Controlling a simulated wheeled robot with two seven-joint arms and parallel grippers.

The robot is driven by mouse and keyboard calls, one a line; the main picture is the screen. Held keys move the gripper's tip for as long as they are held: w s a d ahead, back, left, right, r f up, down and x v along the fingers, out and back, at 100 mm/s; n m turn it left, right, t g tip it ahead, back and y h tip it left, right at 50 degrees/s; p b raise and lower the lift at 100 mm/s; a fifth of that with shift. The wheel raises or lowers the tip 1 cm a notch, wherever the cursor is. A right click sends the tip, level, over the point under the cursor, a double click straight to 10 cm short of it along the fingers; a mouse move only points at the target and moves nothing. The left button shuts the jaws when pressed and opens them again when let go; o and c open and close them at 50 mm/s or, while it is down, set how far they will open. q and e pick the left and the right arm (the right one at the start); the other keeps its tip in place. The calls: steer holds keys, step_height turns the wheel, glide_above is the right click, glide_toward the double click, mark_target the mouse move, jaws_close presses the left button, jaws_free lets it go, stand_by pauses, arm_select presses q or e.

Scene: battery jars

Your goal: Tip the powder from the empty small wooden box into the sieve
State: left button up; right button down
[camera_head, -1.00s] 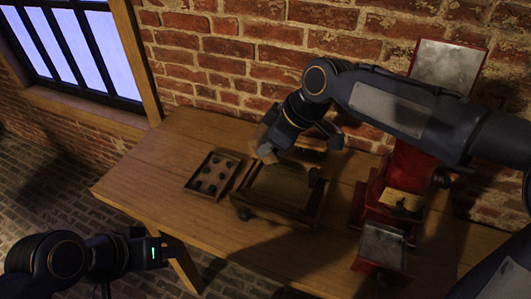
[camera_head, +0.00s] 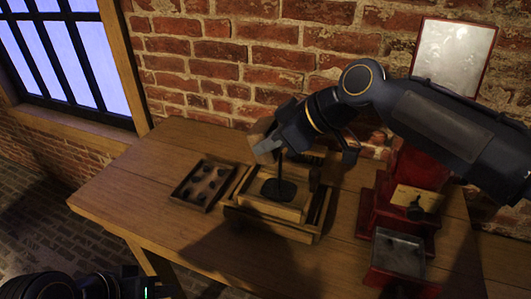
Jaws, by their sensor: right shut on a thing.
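My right gripper (camera_head: 268,142) comes in from the right and is shut on the small wooden box (camera_head: 262,147), which is tilted above the sieve. My arm hides part of the box. A thin dark stream falls from the box, and a dark powder patch (camera_head: 277,191) lies in the wooden-framed sieve (camera_head: 272,208). The sieve sits on a larger wooden tray (camera_head: 262,229) on the table. My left gripper (camera_head: 148,287) is low at the bottom left, mostly cut off, in front of the table; its fingers are too dark to read.
A wooden tray with several dark round hollows (camera_head: 203,183) lies left of the sieve. A red machine with a grey metal pan (camera_head: 400,252) stands at the right. The brick wall (camera_head: 215,70) is close behind. The table's left part (camera_head: 130,190) is clear.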

steer(key=y+b, duration=0.2)
steer(key=b, duration=0.4)
steer(key=d+t+y+b, duration=0.1)
steer(key=b, duration=0.5)
steer(key=d+y+b, duration=0.1)
steer(key=y+b, duration=0.1)
steer(key=b, duration=0.4)
steer(key=shift+s+d+f+t+y, duration=0.15)
steer(key=shift+s+f+t+y, duration=0.15)
steer(key=shift+s+t, duration=0.1)
steer(key=shift+r, duration=0.1)
stand_by(0.4)
